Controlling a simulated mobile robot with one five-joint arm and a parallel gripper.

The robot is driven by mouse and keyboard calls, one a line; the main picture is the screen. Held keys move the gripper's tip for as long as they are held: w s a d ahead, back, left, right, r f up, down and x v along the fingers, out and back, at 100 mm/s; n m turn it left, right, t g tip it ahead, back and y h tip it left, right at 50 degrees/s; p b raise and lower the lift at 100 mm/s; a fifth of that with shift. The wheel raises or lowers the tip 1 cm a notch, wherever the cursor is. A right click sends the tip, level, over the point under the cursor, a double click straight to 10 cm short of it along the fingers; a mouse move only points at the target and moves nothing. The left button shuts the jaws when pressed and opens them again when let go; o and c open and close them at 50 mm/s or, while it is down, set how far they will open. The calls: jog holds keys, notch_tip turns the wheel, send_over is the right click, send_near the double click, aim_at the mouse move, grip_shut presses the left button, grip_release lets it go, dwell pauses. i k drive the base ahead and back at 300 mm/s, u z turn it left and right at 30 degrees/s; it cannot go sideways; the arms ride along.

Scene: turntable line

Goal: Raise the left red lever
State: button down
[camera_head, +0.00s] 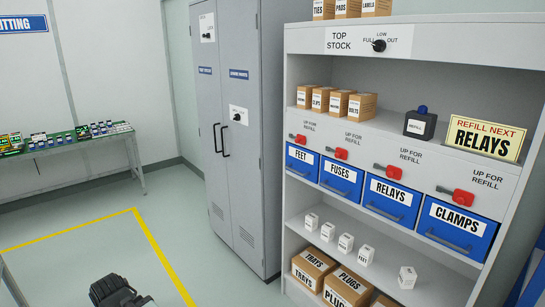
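Several red levers sit in a row on the shelf unit's slanted front strip, above blue bins. The leftmost red lever (299,138) is above the FEET bin (302,162); its handle points left, about level. Another red lever (341,153) is above the FUSES bin (341,180). Two more are above RELAYS (390,172) and CLAMPS (457,196). All point left in a similar way. Labels above read "UP FOR REFILL". A dark part of my arm shows at the bottom left, far from the levers. No gripper fingers show.
A grey locker (237,130) stands left of the shelf unit. Small brown boxes (337,101), a dark REFILL bottle (420,123) and a yellow RELAYS sign (484,138) stand above the levers. A green-topped table (76,142) is at far left. The floor before the locker is clear.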

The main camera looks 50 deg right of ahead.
aim_at(301, 139)
jog(key=z, duration=0.55)
jog(key=i, duration=1.15)
jog(key=u, duration=0.25)
jog(key=k, duration=0.9)
jog(key=z, duration=0.15)
jog(key=i, duration=0.95)
jog(key=u, duration=0.05)
